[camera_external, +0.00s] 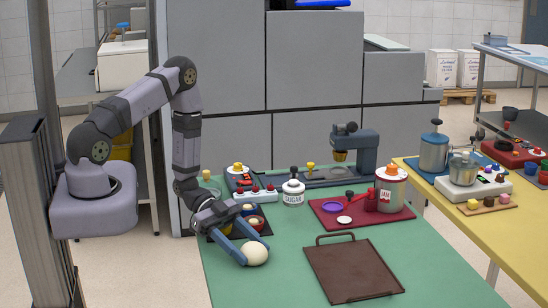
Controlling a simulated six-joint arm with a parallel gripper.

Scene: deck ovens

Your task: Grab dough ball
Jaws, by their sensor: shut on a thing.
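A pale cream dough ball (255,254) is near the front left of the green table. My gripper (242,249) reaches down to it from the left with its two blue-grey fingers. It is shut on the dough ball, which sits at the fingertips. I cannot tell whether the ball touches the table or is slightly raised. Behind the gripper is a dark tray (263,230) with small bowls, at least one holding a pale ball (253,221); my gripper partly hides this tray.
A brown tray with a handle (352,268) lies to the right on the green table (290,290). Behind stand a sugar jar (293,193), a red board (328,221) with a jam pot (391,192), and a grey press (354,150). A yellow table (482,228) adjoins at right. The green table's front left is clear.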

